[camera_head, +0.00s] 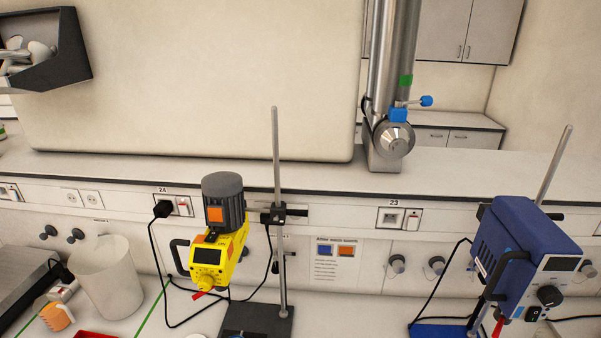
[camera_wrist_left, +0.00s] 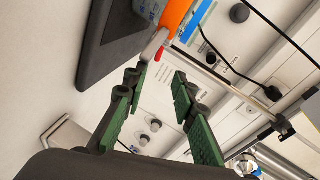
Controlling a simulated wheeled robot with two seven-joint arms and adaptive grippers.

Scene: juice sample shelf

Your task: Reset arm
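My left gripper (camera_wrist_left: 162,80) shows in the left wrist view with two green and black fingers. The fingers are apart, with a gap between their tips, and nothing is held in the gap. Beyond the tips is lab equipment with an orange part (camera_wrist_left: 174,14) and a pale shaft (camera_wrist_left: 155,45); I cannot tell whether a finger touches it. Neither arm nor gripper shows in the head view. My right gripper is in neither view.
In the head view, a yellow stirrer (camera_head: 228,255) and a blue stirrer (camera_head: 520,255) stand on the bench on rod stands. A white beaker (camera_head: 105,278) is at left, a dark wall bin (camera_head: 55,70) at upper left. A steel column (camera_head: 385,160) stands behind.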

